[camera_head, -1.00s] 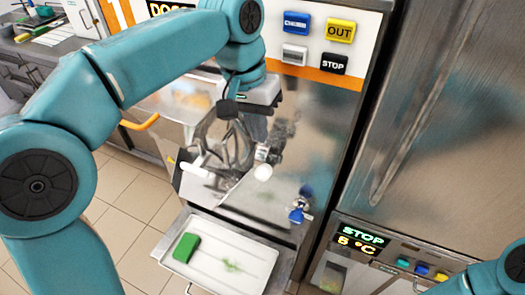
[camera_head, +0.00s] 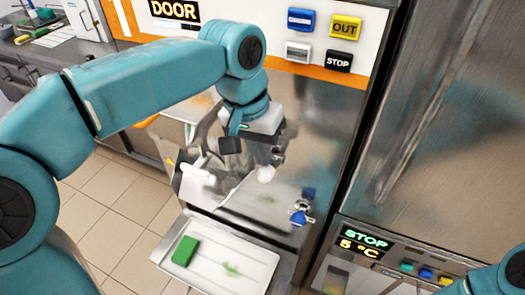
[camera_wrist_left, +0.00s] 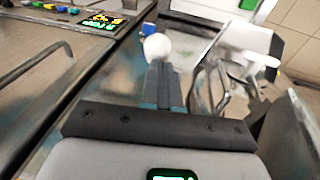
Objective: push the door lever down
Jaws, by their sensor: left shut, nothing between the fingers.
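The door lever shows a white ball knob (camera_head: 266,173) low on the steel front of the freezer, and its arm is mostly hidden behind my gripper. In the left wrist view the knob (camera_wrist_left: 157,46) is just beyond my fingertips; I cannot tell whether they touch it. My left gripper (camera_head: 272,157) points down, shut and empty, just above the knob in the head view. Its closed fingers show in the left wrist view (camera_wrist_left: 165,85). My right gripper is out of view.
Beside the lever is a freezer door (camera_head: 207,185) with a white grip (camera_head: 197,171). A blue-handled fitting (camera_head: 299,213) is at right. Below, a white tray (camera_head: 254,258) holds a green block (camera_head: 185,250). A second steel machine (camera_head: 450,130) stands at right.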

